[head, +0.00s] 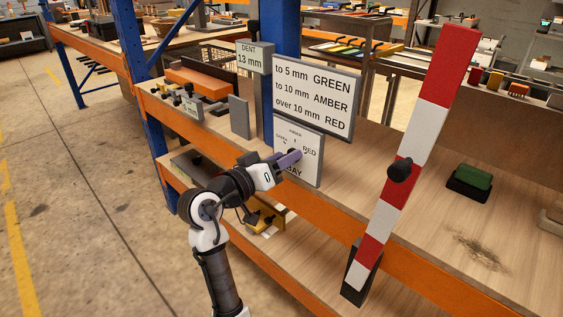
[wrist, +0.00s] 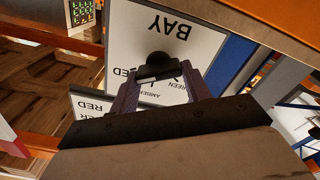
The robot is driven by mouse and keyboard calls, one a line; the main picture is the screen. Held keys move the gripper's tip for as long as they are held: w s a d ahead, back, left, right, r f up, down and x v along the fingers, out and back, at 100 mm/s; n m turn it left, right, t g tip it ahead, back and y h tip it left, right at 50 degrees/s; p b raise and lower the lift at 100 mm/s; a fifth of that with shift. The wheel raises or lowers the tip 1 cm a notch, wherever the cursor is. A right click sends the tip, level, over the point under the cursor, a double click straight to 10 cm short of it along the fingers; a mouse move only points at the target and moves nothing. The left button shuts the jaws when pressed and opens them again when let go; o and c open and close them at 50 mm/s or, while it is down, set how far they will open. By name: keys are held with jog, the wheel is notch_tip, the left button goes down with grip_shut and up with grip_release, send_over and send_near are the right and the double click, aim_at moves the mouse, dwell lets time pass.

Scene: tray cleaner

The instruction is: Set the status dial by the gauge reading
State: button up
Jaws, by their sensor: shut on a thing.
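The white dial panel (head: 313,168) stands on the bench front, lettered AMBER at top, RED at right and BAY below; the left word is partly legible as GREEN. My gripper (head: 295,157) reaches it from the left. In the wrist view the panel (wrist: 130,40) is upside down, and my gripper (wrist: 160,78) is shut on the black dial knob (wrist: 160,64). Which word the knob points to cannot be told. The gauge (head: 253,57) reads DENT 13 mm. The rule sign (head: 313,97) says to 5 mm GREEN, to 10 mm AMBER, over 10 mm RED.
A red-and-white striped post (head: 420,118) with a black knob stands at the bench front, right of the panel. A green block in a black holder (head: 470,182) lies farther right. The wooden bench top between is mostly clear.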

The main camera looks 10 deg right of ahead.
jog(key=shift+o, duration=0.2)
jog(key=o, duration=1)
jog(key=shift+c, duration=0.2)
jog(key=b+v, duration=0.1)
jog(key=v, duration=1.2)
jog(key=shift+s+a, duration=0.25)
